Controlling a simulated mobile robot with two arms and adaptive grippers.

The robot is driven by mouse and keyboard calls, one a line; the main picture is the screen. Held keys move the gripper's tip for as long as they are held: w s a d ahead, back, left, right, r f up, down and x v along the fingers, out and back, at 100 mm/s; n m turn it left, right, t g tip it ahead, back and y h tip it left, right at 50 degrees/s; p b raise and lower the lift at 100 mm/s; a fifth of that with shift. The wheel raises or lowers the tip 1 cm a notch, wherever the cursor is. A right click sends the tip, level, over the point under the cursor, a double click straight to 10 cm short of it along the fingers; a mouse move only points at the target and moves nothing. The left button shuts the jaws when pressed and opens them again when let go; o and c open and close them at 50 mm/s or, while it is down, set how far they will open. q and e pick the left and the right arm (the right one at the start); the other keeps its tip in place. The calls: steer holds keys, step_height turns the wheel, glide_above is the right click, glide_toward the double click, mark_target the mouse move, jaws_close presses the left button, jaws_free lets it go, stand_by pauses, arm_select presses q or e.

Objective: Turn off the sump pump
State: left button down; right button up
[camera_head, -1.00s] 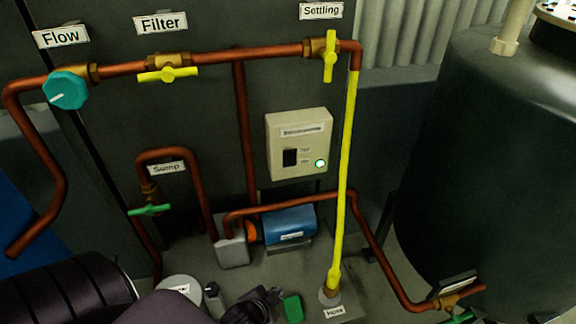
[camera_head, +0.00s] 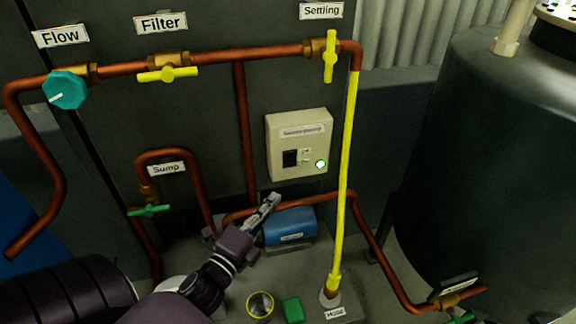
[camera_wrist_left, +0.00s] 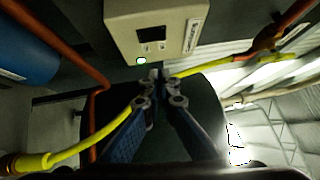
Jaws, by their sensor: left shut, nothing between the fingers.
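The sump pump's cream control box (camera_head: 314,160) hangs on the dark panel, with a black rocker switch (camera_head: 290,158) and a lit green lamp (camera_head: 320,164). The box also shows at the top of the left wrist view (camera_wrist_left: 126,14), with its switch (camera_wrist_left: 152,34) and lit lamp (camera_wrist_left: 141,61). The blue pump motor (camera_head: 290,226) sits below the box. My left gripper (camera_head: 272,200) is shut and empty, below and left of the box, in front of the motor. In the wrist view the fingertips (camera_wrist_left: 156,78) are together, apart from the box. My right gripper is not in view.
A yellow hose (camera_head: 345,180) runs down just right of the box. Copper pipes (camera_head: 243,130) pass left of and below it. Yellow valve handles (camera_head: 168,74) sit above, and a large dark tank (camera_head: 490,160) stands at right.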

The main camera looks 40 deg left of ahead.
arm_select(q)
steer(key=p, duration=0.2)
glide_toward(294, 156)
steer(key=w+d, duration=0.3)
steer(key=shift+w+a+r+p, duration=0.2)
steer(key=shift+w+a+p, duration=0.25)
steer(key=shift+w+a, duration=1.1)
steer(key=shift+w+a+r, duration=0.1)
steer(key=shift+a+r, duration=0.05)
steer(key=shift+a, duration=0.05)
